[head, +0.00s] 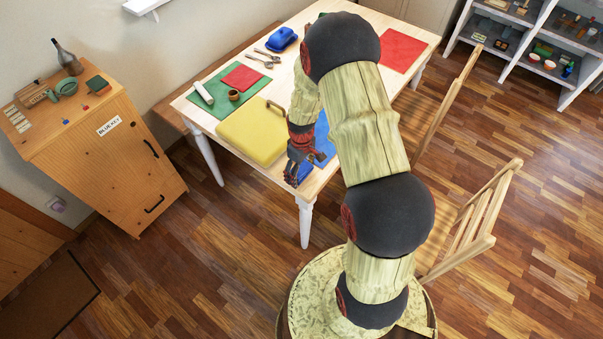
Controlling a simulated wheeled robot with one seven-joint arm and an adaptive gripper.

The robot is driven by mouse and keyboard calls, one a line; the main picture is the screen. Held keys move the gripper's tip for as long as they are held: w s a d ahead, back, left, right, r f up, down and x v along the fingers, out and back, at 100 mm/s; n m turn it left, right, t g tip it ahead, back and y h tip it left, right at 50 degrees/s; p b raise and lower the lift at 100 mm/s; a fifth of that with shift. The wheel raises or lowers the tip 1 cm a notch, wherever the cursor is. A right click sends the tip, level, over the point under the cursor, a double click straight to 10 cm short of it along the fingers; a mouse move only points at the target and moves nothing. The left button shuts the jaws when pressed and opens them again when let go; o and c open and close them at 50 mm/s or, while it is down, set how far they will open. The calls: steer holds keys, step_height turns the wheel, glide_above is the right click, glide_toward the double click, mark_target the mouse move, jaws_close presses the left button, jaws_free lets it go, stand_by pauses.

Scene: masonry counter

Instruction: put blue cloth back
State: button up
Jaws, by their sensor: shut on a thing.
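My gripper (292,178) is at the front edge of the wooden table, pointing down, to the right of the yellow case. It is shut on the blue cloth (306,172), which shows as a small blue patch beside the fingers. More flat blue (322,136) lies on the table just behind the gripper. My wrist and arm hide much of it, so I cannot tell whether it is the same cloth or a separate mat.
The table (292,88) also holds a yellow case (252,132), a green mat (203,113) with a red cloth (242,77), a blue butter dish (281,39), and a red mat (403,50). Chairs (480,222) stand right; a wooden cabinet (105,160) stands left.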

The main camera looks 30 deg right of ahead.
steer(key=shift+f, duration=0.5)
steer(key=shift+f, duration=0.15)
steer(key=o, duration=1.1)
